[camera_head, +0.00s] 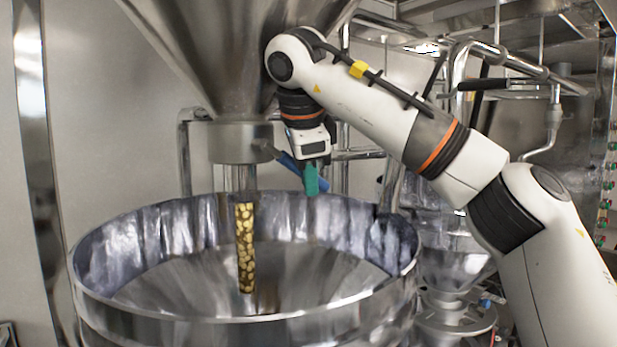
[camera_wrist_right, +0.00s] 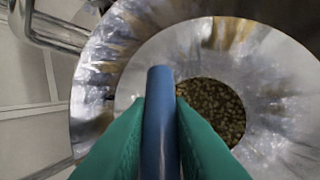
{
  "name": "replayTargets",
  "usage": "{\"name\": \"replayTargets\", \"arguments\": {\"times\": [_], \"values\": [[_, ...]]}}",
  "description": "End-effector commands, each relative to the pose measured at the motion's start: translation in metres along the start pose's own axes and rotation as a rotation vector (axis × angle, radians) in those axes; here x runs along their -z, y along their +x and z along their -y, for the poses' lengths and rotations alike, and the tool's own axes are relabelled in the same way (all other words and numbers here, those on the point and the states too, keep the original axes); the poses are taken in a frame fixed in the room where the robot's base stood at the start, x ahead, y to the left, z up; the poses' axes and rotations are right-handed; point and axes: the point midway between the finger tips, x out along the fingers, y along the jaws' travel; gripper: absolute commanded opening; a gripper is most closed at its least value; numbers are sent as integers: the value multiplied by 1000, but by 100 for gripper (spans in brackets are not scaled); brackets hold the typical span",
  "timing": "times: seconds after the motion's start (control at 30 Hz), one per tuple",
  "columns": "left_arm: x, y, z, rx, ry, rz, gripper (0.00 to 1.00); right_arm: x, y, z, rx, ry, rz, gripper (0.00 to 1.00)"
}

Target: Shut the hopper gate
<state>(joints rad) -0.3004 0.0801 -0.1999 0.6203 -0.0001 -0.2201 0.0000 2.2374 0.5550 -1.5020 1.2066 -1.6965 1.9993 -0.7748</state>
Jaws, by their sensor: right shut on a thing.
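The steel hopper (camera_head: 225,55) hangs above, with a collar (camera_head: 232,142) at its bottom outlet. A column of beans (camera_head: 245,245) shows below the outlet, over the large round bowl (camera_head: 95,285). A blue handle (camera_head: 288,161) sticks out from the right side of the collar. My right gripper (camera_head: 312,178), with green fingers, is at the handle's outer end. In the right wrist view the green fingers are shut on the blue handle (camera_wrist_right: 159,120), one on each side. Beans (camera_wrist_right: 215,108) lie in the bowl's middle. The gate plate itself is hidden. My left gripper is not in view.
Steel pipes (camera_head: 185,150) stand behind the bowl at the left, and more pipes (camera_head: 500,55) run at the upper right. A smaller funnel-shaped machine (camera_head: 450,270) stands right of the bowl. A panel with colored buttons (camera_head: 606,185) is at the far right.

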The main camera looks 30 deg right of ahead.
Motion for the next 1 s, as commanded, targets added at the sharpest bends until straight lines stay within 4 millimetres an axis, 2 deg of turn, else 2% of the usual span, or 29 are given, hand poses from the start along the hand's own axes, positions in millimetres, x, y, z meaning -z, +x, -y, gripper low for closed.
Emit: {"name": "replayTargets", "arguments": {"times": [0.07,0.1,0.23,0.53,0.67,0.77,1.0], "values": [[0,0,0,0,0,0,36,0,-1,0,-3,2,-3,0],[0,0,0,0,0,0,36,0,-1,0,-3,2,-3,20],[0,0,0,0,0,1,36,0,-1,0,-2,1,-3,40],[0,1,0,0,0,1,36,0,-1,0,-1,1,-2,40],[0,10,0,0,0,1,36,1,-11,1,-5,2,-4,40],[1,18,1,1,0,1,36,6,-20,15,-8,-2,-2,40],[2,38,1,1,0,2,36,23,-47,61,-8,-3,-1,40]]}}
